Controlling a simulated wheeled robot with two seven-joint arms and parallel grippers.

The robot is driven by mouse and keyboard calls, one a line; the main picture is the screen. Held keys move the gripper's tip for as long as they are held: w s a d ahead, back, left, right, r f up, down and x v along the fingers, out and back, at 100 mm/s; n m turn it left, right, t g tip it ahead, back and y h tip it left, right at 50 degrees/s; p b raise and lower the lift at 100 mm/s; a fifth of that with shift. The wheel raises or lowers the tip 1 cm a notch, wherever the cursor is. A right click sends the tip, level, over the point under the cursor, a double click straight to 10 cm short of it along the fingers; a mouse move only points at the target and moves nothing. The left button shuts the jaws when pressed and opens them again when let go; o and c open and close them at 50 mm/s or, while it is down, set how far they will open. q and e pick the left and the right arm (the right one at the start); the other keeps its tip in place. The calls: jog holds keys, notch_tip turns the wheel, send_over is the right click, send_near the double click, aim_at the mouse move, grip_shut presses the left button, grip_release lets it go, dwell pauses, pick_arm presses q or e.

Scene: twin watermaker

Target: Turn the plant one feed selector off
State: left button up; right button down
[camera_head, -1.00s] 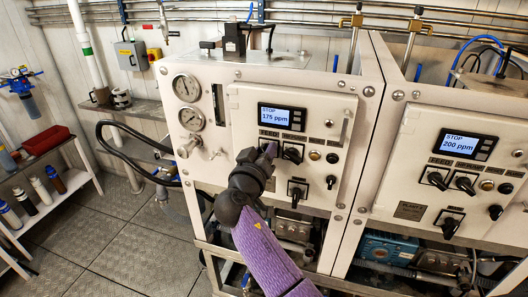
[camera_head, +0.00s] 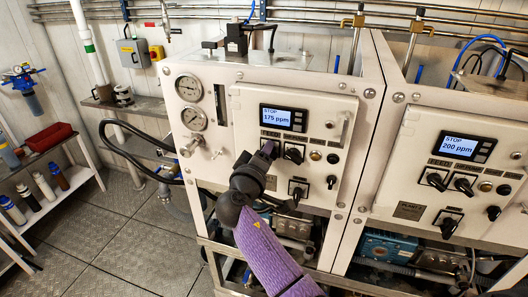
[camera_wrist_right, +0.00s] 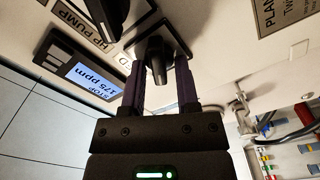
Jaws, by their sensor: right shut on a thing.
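The plant one panel (camera_head: 240,135) is on the left cabinet, with a lit display (camera_head: 283,120) reading STOP and 175 ppm. My right gripper (camera_head: 268,150) is at the feed selector under the FEED label, and mostly hides it in the head view. In the right wrist view the selector (camera_wrist_right: 157,68) is a black knob on a dark square plate. The right gripper's purple fingers (camera_wrist_right: 160,82) stand on both sides of it, shut on it. The exact angle of the knob is hard to tell. My left gripper is not in view.
A similar black selector (camera_head: 293,153) sits close to the right of my gripper, with another (camera_head: 298,190) below. The plant two panel (camera_head: 408,185), reading 200 ppm, is on the right cabinet. A black hose (camera_head: 135,160) loops at the left, above open floor.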

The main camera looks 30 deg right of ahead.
dwell(0.3)
jog(key=c, duration=0.6)
grip_release()
jog(key=shift+c, duration=0.2)
jog(key=b+v, duration=0.1)
jog(key=v, duration=0.9)
jog(key=shift+d, duration=0.1)
